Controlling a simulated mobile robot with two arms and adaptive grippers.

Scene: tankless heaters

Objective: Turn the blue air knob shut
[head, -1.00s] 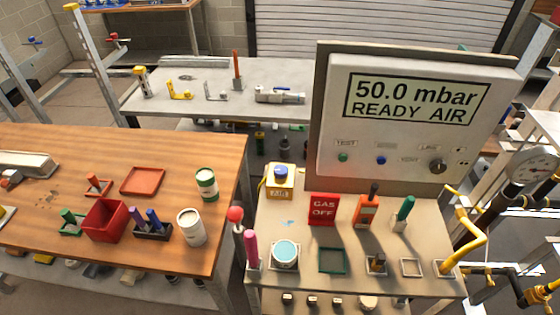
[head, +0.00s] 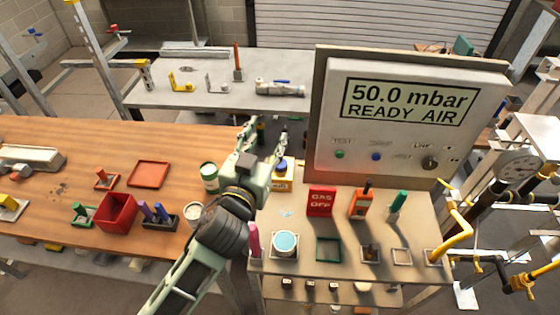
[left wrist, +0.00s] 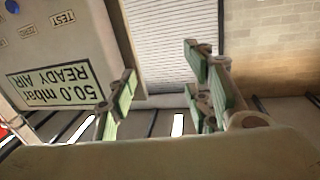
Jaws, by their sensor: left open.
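The wrist partly covers the area left of the box. I cannot tell its height above the knob. In the left wrist view my left gripper (left wrist: 160,98) has its fingers apart with nothing between them. My right gripper is not in view.
A grey panel (head: 390,150) reading "50.0 mbar READY AIR" stands behind the bench, close right of the gripper. A red "GAS OFF" sign (head: 321,202), an orange block (head: 360,204) and a teal-topped can (head: 285,244) stand nearby. A wooden table (head: 100,135) lies left.

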